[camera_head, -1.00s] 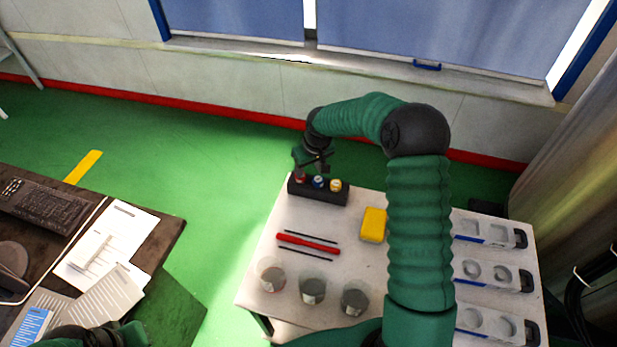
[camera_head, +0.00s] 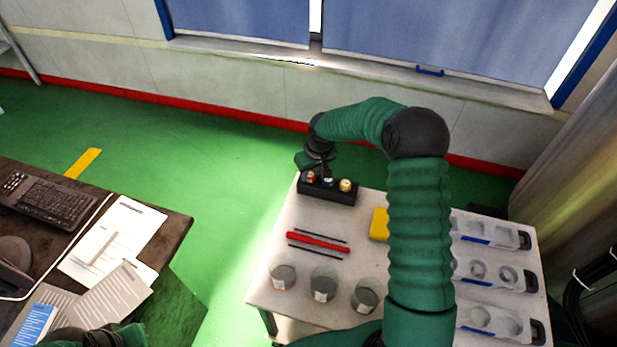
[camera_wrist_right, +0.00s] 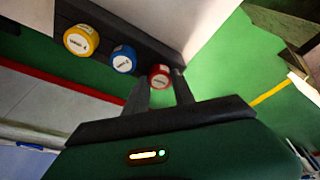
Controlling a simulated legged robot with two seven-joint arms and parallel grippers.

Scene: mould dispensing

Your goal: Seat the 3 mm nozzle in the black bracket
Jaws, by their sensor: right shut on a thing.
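A black bracket (camera_head: 328,194) stands at the far left corner of the white table and also shows in the right wrist view (camera_wrist_right: 105,22). Three round-capped nozzles are at it in a row: red (camera_wrist_right: 159,76), blue (camera_wrist_right: 123,59) and yellow (camera_wrist_right: 81,40). Their labels are too small to read, so I cannot tell the size of each. My right gripper (camera_wrist_right: 160,82) is shut on the red nozzle at the bracket's left end. Whether that nozzle is fully down in the bracket is hidden. My left arm shows only at the lower left edge; its gripper is out of view.
A yellow block (camera_head: 379,224), a red stick (camera_head: 318,242) between two thin dark rods, and three cups (camera_head: 323,285) are on the table (camera_head: 270,290). Moulds (camera_head: 490,233) line its right side. A dark desk (camera_head: 165,250) with papers and keyboard is at left.

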